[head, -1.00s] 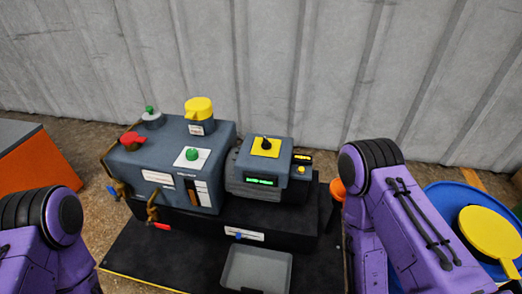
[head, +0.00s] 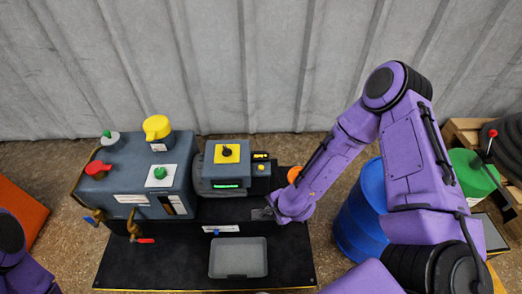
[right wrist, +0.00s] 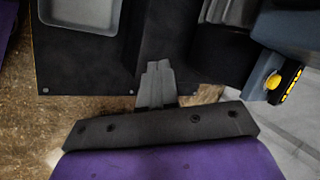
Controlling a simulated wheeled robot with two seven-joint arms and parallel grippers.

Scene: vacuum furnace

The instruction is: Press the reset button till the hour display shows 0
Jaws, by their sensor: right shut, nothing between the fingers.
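A grey control box (head: 226,153) stands on the black bench in the head view. It has a lit green display on its front, with text too small to read. A small yellow button (head: 261,167) sits on its right side, beside a small dark strip with yellow marks (head: 261,156). The right wrist view shows the yellow button (right wrist: 271,82) and the strip (right wrist: 291,88) at the right edge. I cannot read any hour number. My right gripper (head: 262,213) is shut and empty, in front of and below the button, apart from it; its fingers (right wrist: 157,70) point over the black bench. My left gripper is out of view.
A larger grey furnace unit (head: 125,180) with red, green and yellow knobs stands left of the box. A grey tray (head: 238,257) lies in front. An orange knob (head: 294,174) is close to my right forearm. A blue barrel (head: 362,215) stands to the right.

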